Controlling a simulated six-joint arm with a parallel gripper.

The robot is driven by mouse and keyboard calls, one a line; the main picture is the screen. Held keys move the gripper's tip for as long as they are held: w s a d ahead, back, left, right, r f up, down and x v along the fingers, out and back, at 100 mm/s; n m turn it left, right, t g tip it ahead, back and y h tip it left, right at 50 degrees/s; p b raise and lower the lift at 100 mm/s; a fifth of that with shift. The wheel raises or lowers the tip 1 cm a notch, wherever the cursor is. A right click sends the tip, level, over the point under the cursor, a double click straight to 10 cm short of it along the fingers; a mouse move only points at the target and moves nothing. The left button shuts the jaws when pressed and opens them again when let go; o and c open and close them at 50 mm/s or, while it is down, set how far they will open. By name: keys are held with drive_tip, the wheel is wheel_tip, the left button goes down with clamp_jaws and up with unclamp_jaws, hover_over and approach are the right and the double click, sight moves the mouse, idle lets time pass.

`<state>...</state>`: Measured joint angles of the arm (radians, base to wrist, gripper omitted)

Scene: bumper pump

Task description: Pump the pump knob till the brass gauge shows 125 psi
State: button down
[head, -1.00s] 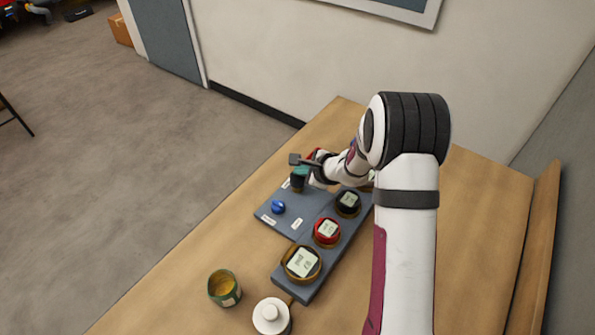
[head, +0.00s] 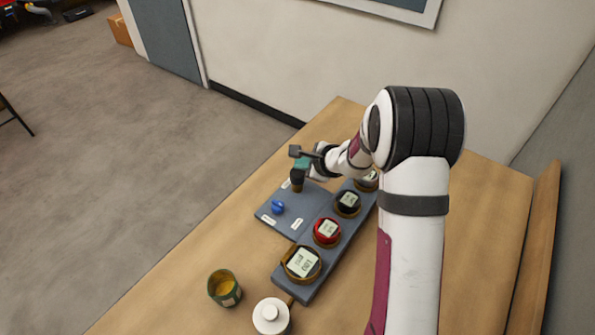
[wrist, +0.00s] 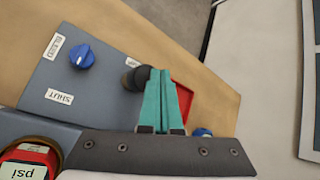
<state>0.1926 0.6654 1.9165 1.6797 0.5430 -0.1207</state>
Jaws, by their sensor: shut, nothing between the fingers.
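The pump knob (head: 297,177) is black and stands upright on a brownish stem on the grey-blue panel. My gripper (head: 302,164) has teal fingers, shut and empty, just above the knob in the head view. In the wrist view the fingers (wrist: 163,95) overlap the right edge of the black knob (wrist: 134,76); I cannot tell whether they touch it. The brass gauge (head: 302,264) seems to be the large one at the near end of the gauge row. Its pale display is too small to read.
A blue knob (head: 278,207) sits between BLEED and SHUT labels. A red part (wrist: 184,100) lies beyond my fingers. A green tin (head: 225,288) and white bottle (head: 271,316) stand nearby.

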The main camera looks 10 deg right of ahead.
sight(301, 175)
drive_tip(key=shift+r, duration=2.55)
drive_tip(key=s+a+r+n+g+y, duration=0.1)
drive_tip(key=s+a+r+n+g, duration=0.3)
drive_tip(key=s, duration=0.7)
drive_tip(key=s+a+r+n+g+y, duration=0.1)
drive_tip(key=s+a+r+n, duration=0.5)
drive_tip(key=s, duration=0.4)
drive_tip(key=s+d+f+n+g+h, duration=0.1)
drive_tip(key=s+d+n+h, duration=0.1)
drive_tip(key=s, duration=0.7)
drive_tip(key=s+d+f+n+g+h, duration=0.2)
drive_tip(key=s+d+n, duration=0.2)
drive_tip(key=s, duration=0.5)
drive_tip(key=shift+d, duration=0.25)
